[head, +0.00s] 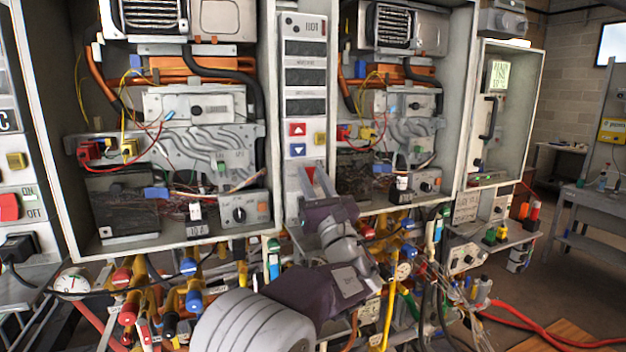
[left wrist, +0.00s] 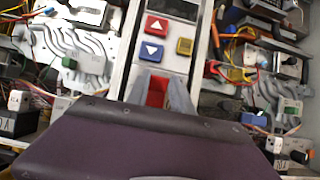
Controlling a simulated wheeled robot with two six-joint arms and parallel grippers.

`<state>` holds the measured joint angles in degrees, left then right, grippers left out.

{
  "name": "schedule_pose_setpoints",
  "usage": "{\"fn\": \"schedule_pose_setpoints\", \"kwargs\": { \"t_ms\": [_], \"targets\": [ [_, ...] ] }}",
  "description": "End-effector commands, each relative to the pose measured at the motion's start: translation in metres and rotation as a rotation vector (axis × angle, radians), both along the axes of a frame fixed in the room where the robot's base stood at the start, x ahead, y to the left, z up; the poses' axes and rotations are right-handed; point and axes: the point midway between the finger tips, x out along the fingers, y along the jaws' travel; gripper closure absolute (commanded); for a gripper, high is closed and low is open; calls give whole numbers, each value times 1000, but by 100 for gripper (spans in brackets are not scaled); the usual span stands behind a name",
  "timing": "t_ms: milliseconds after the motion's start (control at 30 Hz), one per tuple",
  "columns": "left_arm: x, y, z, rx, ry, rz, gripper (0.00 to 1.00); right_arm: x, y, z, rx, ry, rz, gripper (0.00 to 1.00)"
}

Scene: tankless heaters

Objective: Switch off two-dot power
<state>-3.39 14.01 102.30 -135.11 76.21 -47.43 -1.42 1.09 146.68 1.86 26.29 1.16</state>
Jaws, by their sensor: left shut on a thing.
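A narrow grey control panel (head: 305,67) stands between two open heater cabinets, with small dark marks near its top beside faint lettering. It carries a red up-arrow button (left wrist: 157,26), a blue down-arrow button (left wrist: 151,50) and a yellow button (left wrist: 184,46). Below them is a red switch (left wrist: 157,92). My left gripper (head: 313,178) is at the lower part of this panel, its grey fingers on either side of the red switch, shut on it. Its purple body hides the panel below in the left wrist view. My right gripper is not in view.
The left cabinet (head: 50,130) and right cabinet (head: 462,100) hold wires, pipes and boxes close to my arm. Another panel at the far left has a red switch (head: 9,207) beside ON/OFF lettering. Valves, gauges and pipes crowd below.

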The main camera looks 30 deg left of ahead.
Motion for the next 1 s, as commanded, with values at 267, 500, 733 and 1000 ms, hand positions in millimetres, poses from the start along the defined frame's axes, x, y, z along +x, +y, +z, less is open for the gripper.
{"fn": "schedule_pose_setpoints", "kwargs": {
  "t_ms": [267, 500, 733, 1000],
  "targets": [
    [0, 0, 0, 1, -1, 0, 51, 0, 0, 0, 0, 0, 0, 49],
    [-7, -10, -11, 0, 0, -4, 51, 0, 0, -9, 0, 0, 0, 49],
    [-36, -44, -38, 0, 0, -4, 51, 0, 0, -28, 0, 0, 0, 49],
    [-51, -59, -47, 0, 0, 0, 51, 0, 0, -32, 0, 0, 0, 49]
  ]
}}
